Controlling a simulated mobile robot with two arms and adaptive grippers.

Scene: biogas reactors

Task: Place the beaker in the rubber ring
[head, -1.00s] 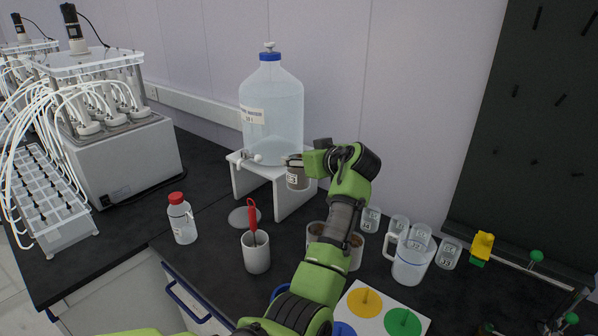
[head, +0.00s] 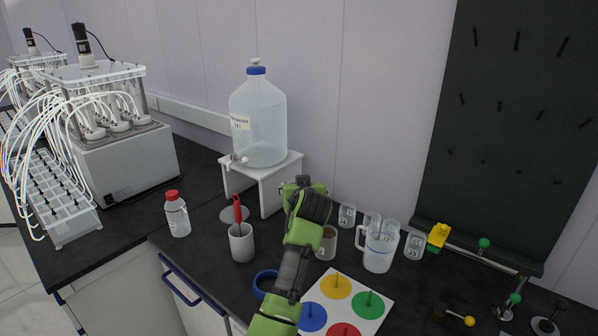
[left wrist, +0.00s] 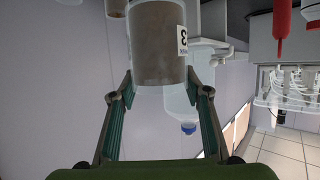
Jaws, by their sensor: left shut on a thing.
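My left gripper (left wrist: 158,92) is shut on a beaker (left wrist: 158,45) with brown contents and a label reading 3. In the left wrist view, which is upside down, the beaker sits between the fingertips. In the head view my left gripper (head: 297,188) is in front of the white stand, and my own arm hides the held beaker. A blue ring (head: 260,288), which looks like the rubber ring, lies flat on the dark counter, partly hidden by my arm. My right gripper is not in view.
Another brown-filled beaker (head: 329,246) stands right of my arm, near a clear jug (head: 378,252) and several empty beakers. A white cup (head: 242,248) with a red-handled tool stands left of the ring. A large bottle (head: 258,125) sits on the stand (head: 268,172). A colored-disc board (head: 322,289) lies in front.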

